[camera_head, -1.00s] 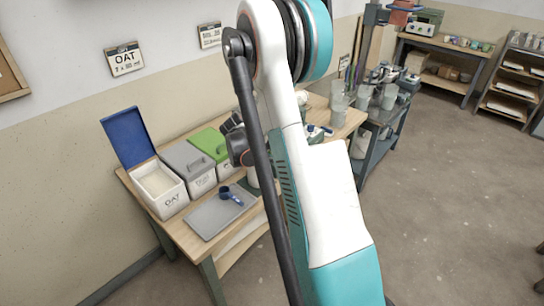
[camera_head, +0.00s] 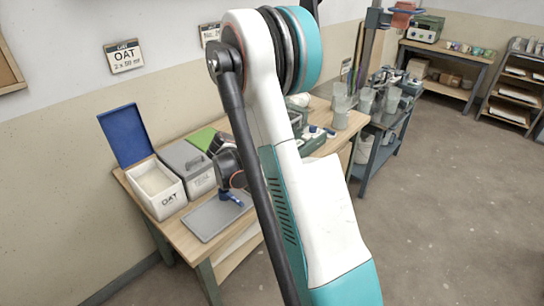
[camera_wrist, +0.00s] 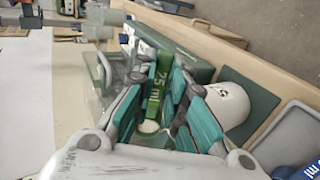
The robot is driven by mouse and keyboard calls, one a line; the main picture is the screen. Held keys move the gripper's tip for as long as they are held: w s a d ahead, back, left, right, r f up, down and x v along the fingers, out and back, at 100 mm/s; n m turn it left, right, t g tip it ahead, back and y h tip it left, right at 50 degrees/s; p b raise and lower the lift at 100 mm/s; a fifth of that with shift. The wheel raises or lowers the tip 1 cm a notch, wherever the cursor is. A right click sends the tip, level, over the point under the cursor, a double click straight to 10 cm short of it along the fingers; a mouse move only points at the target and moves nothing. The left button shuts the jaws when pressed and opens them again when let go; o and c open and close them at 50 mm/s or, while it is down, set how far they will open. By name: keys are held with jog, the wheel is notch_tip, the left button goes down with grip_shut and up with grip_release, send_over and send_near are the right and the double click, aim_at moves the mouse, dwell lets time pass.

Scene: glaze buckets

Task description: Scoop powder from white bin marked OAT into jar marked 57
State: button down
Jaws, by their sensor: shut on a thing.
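The white bin marked OAT (camera_head: 170,203) stands at the left end of the table, its blue lid (camera_head: 124,136) raised and pale powder (camera_head: 154,181) inside. My gripper (camera_wrist: 165,105) is shut on a green scoop handle (camera_wrist: 154,88) marked 25 ml; the scoop's bowl is mostly hidden by the fingers. In the head view the fingers are hard to make out near the tray. A blue scoop (camera_head: 231,198) lies on the grey tray (camera_head: 207,220); it shows at the corner of the wrist view (camera_wrist: 303,172). A white rounded vessel (camera_wrist: 228,104) has an unreadable label. I cannot identify jar 57.
A grey-lidded bin (camera_head: 190,168) stands beside the OAT bin, with a green lid (camera_head: 203,138) beyond. A wall sign (camera_head: 124,56) reads OAT, 2 x 50 ml. Several clear beakers (camera_head: 341,110) stand at the back right. The tray's front part is clear.

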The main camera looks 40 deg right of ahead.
jog(key=shift+a+h+b, duration=0.2)
jog(key=shift+h+b, duration=0.75)
jog(key=shift+b, duration=0.6)
jog(key=shift+a+h+b, duration=0.15)
jog(key=shift+h+b, duration=0.8)
jog(key=shift+b, duration=0.55)
jog(key=shift+d+r, duration=0.2)
jog(key=shift+d, duration=0.15)
jog(key=shift+a+f+t+h+b, duration=0.15)
jog(key=shift+h+b, duration=0.45)
jog(key=shift+b, duration=0.3)
jog(key=shift+a+f+t+h+b, duration=0.15)
jog(key=shift+h+b, duration=0.45)
jog(key=shift+b, duration=0.3)
jog(key=shift+r+h, duration=0.2)
jog(key=shift+h, duration=0.4)
jog(key=shift+f, duration=0.1)
jog(key=shift+a+f+h, duration=0.1)
jog(key=shift+h, duration=0.75)
jog(key=shift+a+f+h, duration=0.1)
jog(key=shift+h, duration=0.75)
